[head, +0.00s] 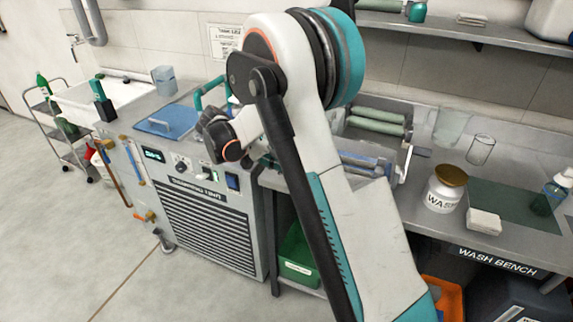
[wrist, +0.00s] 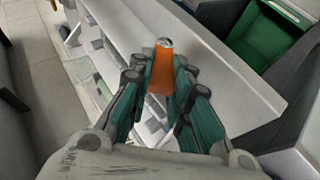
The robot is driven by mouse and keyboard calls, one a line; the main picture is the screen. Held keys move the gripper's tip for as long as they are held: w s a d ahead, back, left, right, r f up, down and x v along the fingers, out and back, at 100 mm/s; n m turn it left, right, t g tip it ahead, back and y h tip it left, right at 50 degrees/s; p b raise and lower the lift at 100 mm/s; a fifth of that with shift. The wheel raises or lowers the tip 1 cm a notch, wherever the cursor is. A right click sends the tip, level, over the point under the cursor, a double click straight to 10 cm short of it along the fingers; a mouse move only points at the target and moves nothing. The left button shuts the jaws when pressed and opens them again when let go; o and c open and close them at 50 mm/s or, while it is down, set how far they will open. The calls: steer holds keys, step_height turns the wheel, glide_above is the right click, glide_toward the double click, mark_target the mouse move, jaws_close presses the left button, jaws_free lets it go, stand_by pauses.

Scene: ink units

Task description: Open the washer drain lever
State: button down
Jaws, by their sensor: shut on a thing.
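In the wrist view my gripper (wrist: 160,92) has its teal and grey fingers closed around an orange handle (wrist: 162,72) with a round metal end. I take this to be the drain lever; how far it is turned cannot be told. In the head view the washer unit (head: 205,222) is a grey cabinet with a vented front and a lit display. An orange fitting (head: 149,215) sits low at its left corner. My arm crosses in front, and my fingertips cannot be made out there.
The wash bench (head: 415,215) to the right holds a white jar (head: 445,188), a glass and a white block. A green bin (head: 300,257) stands below; it also shows in the wrist view (wrist: 265,38). A cart (head: 62,130) stands at far left. The floor at left is open.

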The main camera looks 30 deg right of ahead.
steer(key=c, duration=1.5)
jaws_free()
steer(key=shift+f, duration=0.1)
steer(key=v, duration=1.2)
